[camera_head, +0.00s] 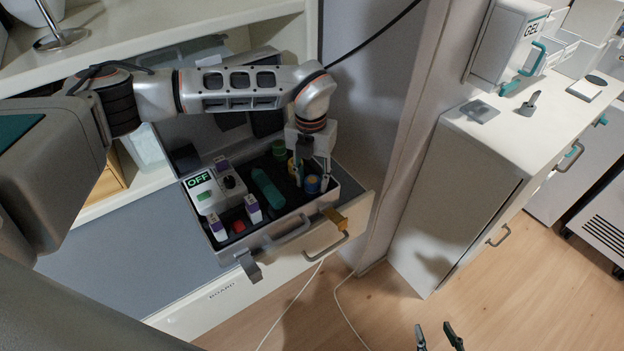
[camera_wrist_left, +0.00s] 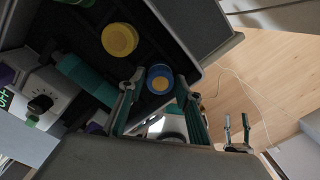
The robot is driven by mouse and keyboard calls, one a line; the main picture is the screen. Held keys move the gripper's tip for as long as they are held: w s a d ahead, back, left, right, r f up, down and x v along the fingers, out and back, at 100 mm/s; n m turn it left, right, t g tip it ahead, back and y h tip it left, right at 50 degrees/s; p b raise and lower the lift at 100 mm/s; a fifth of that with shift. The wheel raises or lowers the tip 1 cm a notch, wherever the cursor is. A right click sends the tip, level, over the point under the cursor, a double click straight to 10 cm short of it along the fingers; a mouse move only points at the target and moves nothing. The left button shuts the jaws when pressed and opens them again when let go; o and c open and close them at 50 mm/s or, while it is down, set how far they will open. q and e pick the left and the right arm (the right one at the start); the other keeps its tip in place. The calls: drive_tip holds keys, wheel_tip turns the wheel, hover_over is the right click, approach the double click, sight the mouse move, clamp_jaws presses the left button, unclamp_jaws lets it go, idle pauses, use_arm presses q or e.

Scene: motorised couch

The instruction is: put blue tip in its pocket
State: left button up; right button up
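The blue tip (camera_head: 312,185) is a short blue cylinder with a yellow centre, at the right end of the dark interior of an open grey case (camera_head: 345,190). In the left wrist view the blue tip (camera_wrist_left: 160,78) stands between the fingertips, with a gap on each side. My left gripper (camera_head: 311,175) points down over it with fingers apart; its fingers also show in the left wrist view (camera_wrist_left: 158,86). My right gripper (camera_head: 438,336) is open and empty at the bottom edge, over the floor. I cannot make out which pocket belongs to the blue tip.
A white cabinet (camera_head: 470,190) stands right, with clear floor between.

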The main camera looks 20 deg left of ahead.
sight(311, 180)
use_arm(q)
wheel_tip(311, 180, up, 12)
drive_tip(key=shift+f+b, duration=0.2)
drive_tip(key=shift+b, duration=0.15)
drive_tip(key=shift+a+f, duration=0.1)
drive_tip(key=shift+f, duration=0.05)
wheel_tip(311, 180, down, 12)
drive_tip(key=shift+r+p, duration=0.2)
drive_tip(key=shift+p, duration=0.2)
drive_tip(key=shift+r, duration=0.75)
